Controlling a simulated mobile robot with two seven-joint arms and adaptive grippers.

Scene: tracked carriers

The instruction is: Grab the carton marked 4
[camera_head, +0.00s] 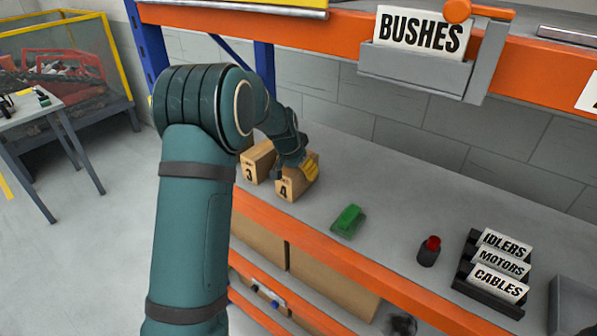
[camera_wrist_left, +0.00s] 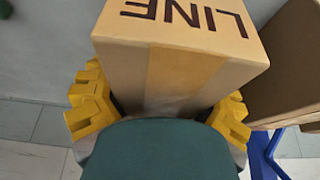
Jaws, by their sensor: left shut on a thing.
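The carton marked 4 (camera_head: 288,189) is a brown box on the grey shelf in the head view. My left gripper (camera_head: 296,170) reaches down onto it from behind my arm, with a yellow finger along its right side. In the left wrist view, the yellow fingers of my left gripper (camera_wrist_left: 160,110) are shut on both sides of the brown carton (camera_wrist_left: 180,60), which has "LINE" printed on it. In the head view I cannot tell whether the carton is clear of the shelf. My right gripper is not in view.
A carton marked 3 (camera_head: 251,172) stands just left of the carton marked 4. A green object (camera_head: 349,221) and a dark bottle with a red cap (camera_head: 429,251) stand to the right. A black rack of labelled cards (camera_head: 493,272) is farther right. The orange shelf edge (camera_head: 330,269) runs along the front.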

